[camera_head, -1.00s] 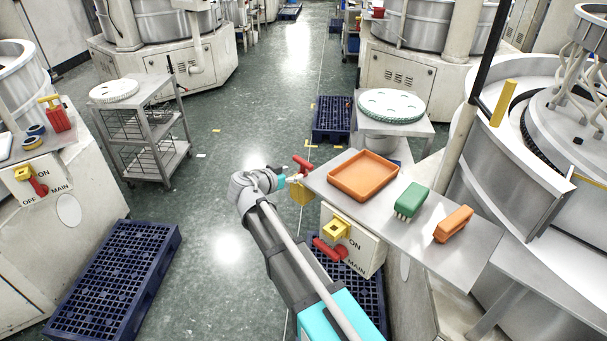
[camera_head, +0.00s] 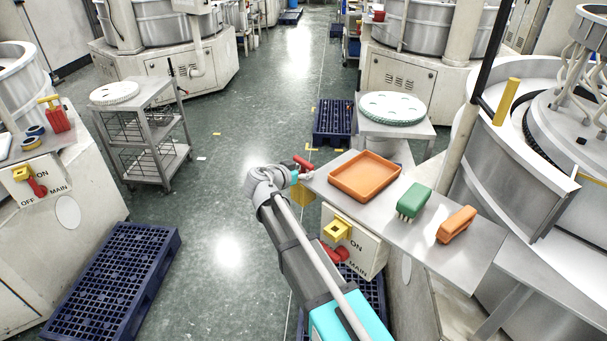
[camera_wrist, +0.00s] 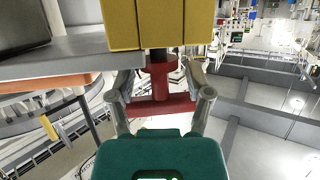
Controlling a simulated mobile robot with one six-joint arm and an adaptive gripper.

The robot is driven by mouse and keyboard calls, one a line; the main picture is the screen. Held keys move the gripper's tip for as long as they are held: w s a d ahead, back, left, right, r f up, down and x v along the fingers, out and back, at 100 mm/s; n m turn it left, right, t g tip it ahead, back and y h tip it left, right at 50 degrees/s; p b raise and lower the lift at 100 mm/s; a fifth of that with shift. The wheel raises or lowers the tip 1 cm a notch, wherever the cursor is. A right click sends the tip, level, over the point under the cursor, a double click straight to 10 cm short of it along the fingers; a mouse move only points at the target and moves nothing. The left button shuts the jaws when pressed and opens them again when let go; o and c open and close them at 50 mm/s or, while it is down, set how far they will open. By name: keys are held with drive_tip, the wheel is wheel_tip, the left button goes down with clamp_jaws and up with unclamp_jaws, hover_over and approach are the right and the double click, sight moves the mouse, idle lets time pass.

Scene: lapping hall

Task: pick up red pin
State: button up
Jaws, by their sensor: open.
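The red pin (camera_head: 303,162) shows in the head view as a small red piece at the left end of the steel shelf, above a yellow block (camera_head: 304,192). In the wrist view the red pin (camera_wrist: 160,106) has a crossbar and a short post that meets the yellow block (camera_wrist: 150,25). My gripper (camera_head: 295,177) is right beside it; its fingers are small and partly hidden here. In the wrist view the fingers of my gripper (camera_wrist: 160,88) stand apart on both sides of the pin. I cannot tell whether either finger touches it.
The steel shelf (camera_head: 464,252) carries an orange tray (camera_head: 364,176), a green brush (camera_head: 413,201) and an orange brush (camera_head: 456,225). A switch box (camera_head: 360,247) with a red handle is below it. Blue pallets (camera_head: 112,275) lie on the floor.

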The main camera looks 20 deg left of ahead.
drive_tip(key=shift+w+d, duration=0.1)
drive_tip(key=shift+w, duration=0.1)
idle(0.4)
drive_tip(key=shift+s, duration=0.1)
clamp_jaws()
